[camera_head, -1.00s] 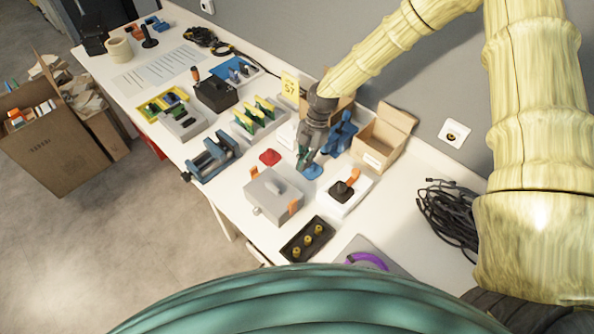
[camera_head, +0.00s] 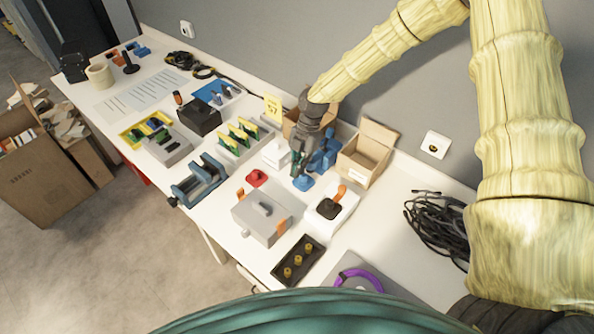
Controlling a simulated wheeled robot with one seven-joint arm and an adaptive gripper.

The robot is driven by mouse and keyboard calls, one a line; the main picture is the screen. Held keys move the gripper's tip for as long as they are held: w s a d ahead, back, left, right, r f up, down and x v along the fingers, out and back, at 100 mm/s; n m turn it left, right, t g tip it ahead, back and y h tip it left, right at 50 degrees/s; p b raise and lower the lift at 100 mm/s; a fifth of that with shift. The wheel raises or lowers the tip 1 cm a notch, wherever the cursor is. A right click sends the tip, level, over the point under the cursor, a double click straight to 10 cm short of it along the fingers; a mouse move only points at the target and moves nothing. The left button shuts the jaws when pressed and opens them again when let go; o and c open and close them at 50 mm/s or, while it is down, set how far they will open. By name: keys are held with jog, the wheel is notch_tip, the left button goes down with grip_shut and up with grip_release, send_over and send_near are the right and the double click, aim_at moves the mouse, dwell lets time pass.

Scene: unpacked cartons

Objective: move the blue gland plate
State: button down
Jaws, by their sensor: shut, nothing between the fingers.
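The blue gland plate (camera_head: 303,184) is a small flat blue piece lying on the white table, between a grey box and a white box. My gripper (camera_head: 297,172) points down right at the plate, its fingertips overlapping the plate's far edge in the picture. The fingers look shut and hold nothing. I cannot tell whether they touch the plate.
A similar red piece (camera_head: 256,178) lies to the left. Close around are the grey box (camera_head: 262,217), the white box with a black pad (camera_head: 331,208), a blue fixture (camera_head: 323,152) and an open carton (camera_head: 366,155). Black cables (camera_head: 437,226) lie right.

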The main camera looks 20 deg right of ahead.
jog(key=p+v, duration=0.3)
jog(key=v, duration=0.4)
jog(key=shift+d+r, duration=0.2)
jog(key=shift+r, duration=0.1)
jog(key=shift+w, duration=0.1)
